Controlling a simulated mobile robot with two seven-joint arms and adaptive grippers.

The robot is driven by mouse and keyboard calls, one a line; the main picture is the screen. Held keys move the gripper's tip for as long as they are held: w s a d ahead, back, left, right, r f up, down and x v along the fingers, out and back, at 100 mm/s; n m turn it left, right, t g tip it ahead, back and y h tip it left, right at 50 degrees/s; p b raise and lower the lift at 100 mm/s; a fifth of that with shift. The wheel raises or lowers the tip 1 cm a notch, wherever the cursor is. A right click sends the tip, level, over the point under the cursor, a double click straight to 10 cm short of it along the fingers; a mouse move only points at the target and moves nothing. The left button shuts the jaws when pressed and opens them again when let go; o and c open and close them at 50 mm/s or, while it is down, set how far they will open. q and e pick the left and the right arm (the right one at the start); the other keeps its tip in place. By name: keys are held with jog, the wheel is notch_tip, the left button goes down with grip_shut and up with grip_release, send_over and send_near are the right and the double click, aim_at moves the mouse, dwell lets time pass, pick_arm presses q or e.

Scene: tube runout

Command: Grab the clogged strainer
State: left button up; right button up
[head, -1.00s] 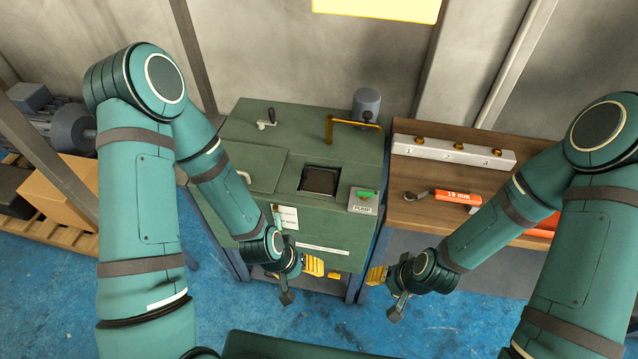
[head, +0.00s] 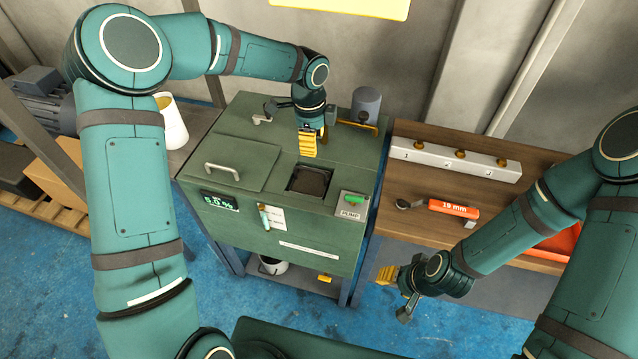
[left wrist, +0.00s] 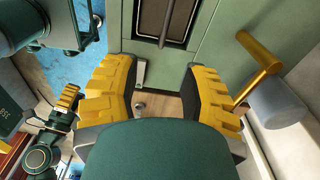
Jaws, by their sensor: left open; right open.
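The strainer (head: 311,181) is a dark square set in a framed opening on top of the green tank (head: 255,135). The left wrist view shows its dark brown surface (left wrist: 158,18) with a grey bar across it, at the top edge. My left gripper (head: 308,148) points down over the tank top, just behind the strainer. In the left wrist view its yellow fingers (left wrist: 160,95) are wide apart with nothing held between them. My right gripper (head: 388,276) is open and empty in front of the bench, right of the tank.
A brass-coloured lever (left wrist: 262,65) and grey cylinder (head: 366,103) stand behind the strainer. A green pump switch (head: 352,203) is at its right. A lid handle (head: 222,170) and a 5.0 % display (head: 219,201) are at left. An orange 19 mm tool (head: 453,208) lies on the bench.

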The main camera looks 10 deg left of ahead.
aim_at(310, 170)
pick_arm(q)
jog(key=shift+m, duration=0.3)
jog(key=f, duration=0.4)
jog(key=f+b, duration=0.1)
jog(key=f, duration=0.3)
jog(key=a+f+b, duration=0.1)
jog(key=f, duration=0.3)
jog(key=shift+w+a+f, duration=0.1)
jog(key=shift+w+f, duration=0.15)
jog(key=shift+w, duration=0.15)
grip_shut()
jog(key=shift+r, duration=0.1)
